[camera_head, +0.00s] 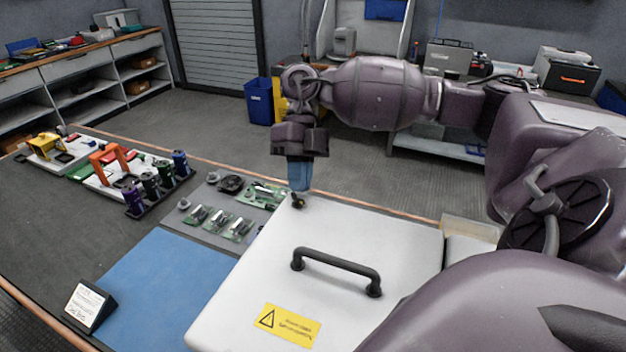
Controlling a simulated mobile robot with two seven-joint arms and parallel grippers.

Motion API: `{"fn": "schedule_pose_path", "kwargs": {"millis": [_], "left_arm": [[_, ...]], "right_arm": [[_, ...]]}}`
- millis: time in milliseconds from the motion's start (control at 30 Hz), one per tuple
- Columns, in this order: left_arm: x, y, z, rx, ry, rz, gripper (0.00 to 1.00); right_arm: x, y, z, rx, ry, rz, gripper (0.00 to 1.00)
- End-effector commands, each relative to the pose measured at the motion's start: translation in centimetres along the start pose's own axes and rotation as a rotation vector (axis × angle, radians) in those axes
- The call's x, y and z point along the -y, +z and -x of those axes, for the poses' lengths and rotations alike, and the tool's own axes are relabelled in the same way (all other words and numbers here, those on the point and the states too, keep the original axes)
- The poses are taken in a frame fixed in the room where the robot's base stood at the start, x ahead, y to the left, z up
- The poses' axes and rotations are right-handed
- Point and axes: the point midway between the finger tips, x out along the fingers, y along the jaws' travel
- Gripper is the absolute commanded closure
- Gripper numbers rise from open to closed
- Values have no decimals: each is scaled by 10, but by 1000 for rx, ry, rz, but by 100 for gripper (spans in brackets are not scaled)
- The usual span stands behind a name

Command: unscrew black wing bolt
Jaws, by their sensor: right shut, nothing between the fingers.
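The black wing bolt (298,202) is small and dark and sits at the far corner of a white cover panel (240,318). My right gripper (300,186), with blue fingers pointing down, is directly above the bolt. Its fingers are shut with nothing between them. The fingertips end close to the top of the bolt; I cannot tell whether they touch it. The bolt's lower part is too small to make out. My left gripper is not in view.
The cover has a black handle (335,268) and a yellow warning label (286,326). Green circuit boards (238,229) and a rack of cylindrical capacitors (151,186) lie to the left. A blue mat (165,285) is bare, with a small sign (88,306) at its left edge.

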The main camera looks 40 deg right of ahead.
Motion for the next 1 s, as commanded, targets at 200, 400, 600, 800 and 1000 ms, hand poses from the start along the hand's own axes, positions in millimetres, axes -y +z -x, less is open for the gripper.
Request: {"fn": "schedule_pose_path", "kwargs": {"millis": [200, 400, 600, 800, 1000], "left_arm": [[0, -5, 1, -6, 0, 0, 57], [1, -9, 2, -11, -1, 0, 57], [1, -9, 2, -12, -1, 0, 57], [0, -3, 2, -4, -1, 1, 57], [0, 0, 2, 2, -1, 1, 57]], "right_arm": [[-6, -3, -4, -2, 0, 2, 100], [-11, -6, -8, -2, 0, 2, 100], [-12, -7, -11, -5, 1, 2, 100], [-11, -5, 15, 0, 0, 0, 100], [-10, -4, 54, 3, 0, 0, 100]]}}
